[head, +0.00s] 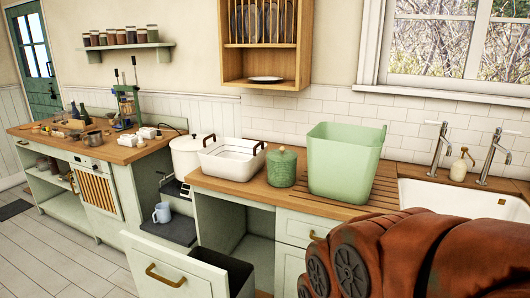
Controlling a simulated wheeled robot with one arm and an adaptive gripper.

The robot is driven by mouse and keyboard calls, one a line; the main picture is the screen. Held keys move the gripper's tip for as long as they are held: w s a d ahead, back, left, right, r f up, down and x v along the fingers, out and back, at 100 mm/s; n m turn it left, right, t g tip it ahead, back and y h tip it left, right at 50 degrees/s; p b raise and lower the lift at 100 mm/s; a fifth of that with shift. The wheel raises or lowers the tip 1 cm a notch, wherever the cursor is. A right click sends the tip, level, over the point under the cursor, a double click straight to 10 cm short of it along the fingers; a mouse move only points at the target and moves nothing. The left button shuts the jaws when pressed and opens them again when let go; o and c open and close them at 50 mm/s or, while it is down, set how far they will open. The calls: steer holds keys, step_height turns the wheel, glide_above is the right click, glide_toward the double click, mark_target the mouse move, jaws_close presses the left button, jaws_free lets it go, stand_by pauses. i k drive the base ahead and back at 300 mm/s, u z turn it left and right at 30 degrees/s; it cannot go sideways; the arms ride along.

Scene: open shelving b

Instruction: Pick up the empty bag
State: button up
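I see nothing that is plainly a bag. The nearest in form is a large pale green open-topped container (342,165) standing upright on the wooden counter left of the sink. It flares towards the top and has a small raised part at its right rim. Its inner far wall shows and looks bare, but its bottom is hidden. My gripper is not in view. A reddish-brown body with round dark vents fills the lower right, probably part of my arm, and hides some counter front and sink.
A lidded green pot (282,168) stands close left of the container, beside a white basin (232,158) with brown handles. The sink (470,198) is at right. A drawer (175,272) stands pulled out below. A wall plate rack (267,48) hangs above.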

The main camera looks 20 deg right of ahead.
mark_target(343, 159)
steer(key=z, duration=0.05)
steer(key=k, duration=0.5)
steer(key=z, duration=1.55)
steer(key=i, duration=1.6)
steer(key=u, duration=1.55)
